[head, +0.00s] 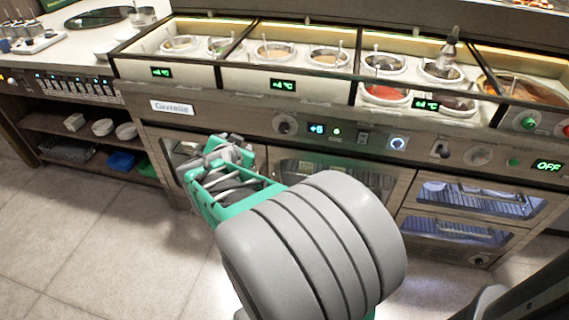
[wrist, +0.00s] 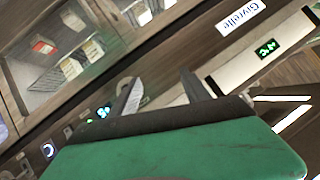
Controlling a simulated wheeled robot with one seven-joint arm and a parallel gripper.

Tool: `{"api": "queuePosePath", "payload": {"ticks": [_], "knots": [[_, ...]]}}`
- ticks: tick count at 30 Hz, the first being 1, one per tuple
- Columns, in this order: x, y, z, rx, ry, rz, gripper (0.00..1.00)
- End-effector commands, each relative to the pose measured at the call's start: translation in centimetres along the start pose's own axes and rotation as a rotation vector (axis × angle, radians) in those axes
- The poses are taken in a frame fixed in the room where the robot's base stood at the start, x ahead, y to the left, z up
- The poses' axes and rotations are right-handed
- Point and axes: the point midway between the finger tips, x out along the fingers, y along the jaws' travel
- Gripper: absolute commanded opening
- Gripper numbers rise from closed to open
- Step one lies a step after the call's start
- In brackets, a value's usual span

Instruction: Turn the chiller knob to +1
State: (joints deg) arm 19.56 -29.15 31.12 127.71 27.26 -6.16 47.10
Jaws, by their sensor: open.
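A round dark knob (head: 286,124) sits on the counter's front panel, left of a small lit display (head: 317,129). The display reads a plus value that looks like +5, too small to be sure. My gripper (head: 228,143) is open and empty, to the left of the knob and a little lower in the head view, apart from it. In the wrist view, my gripper's two fingers (wrist: 162,88) stand spread over the panel. The knob (wrist: 125,86) shows partly behind one finger there, near the lit display (wrist: 104,112).
Another knob (head: 479,155) sits further right, near a display reading OFF (head: 548,165). A lit round button (head: 398,143) and a switch (head: 363,137) lie between. Sauce wells (head: 330,57) line the top. Glass doors (head: 330,172) are below the panel. Floor (head: 110,240) at left is clear.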

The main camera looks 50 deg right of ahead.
Motion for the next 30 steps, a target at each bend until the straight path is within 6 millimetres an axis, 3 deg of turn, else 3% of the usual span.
{"api": "queuePosePath", "payload": {"ticks": [1,3,6,8,14,24,30], "knots": [[4.1,4.1,2.0,0.079,0.103,0.01,0.55],[6.5,7.3,0.8,0.179,0.252,-0.01,0.55],[8.2,10.5,-0.3,0.267,0.408,-0.059,0.55],[8.6,11.6,-0.9,0.296,0.467,-0.088,0.55],[9.1,12.2,-2.5,0.325,0.531,-0.129,0.55],[14.3,11.9,-5.5,0.325,0.527,-0.129,0.55],[15.1,11.7,-6.1,0.324,0.526,-0.132,0.55]]}}
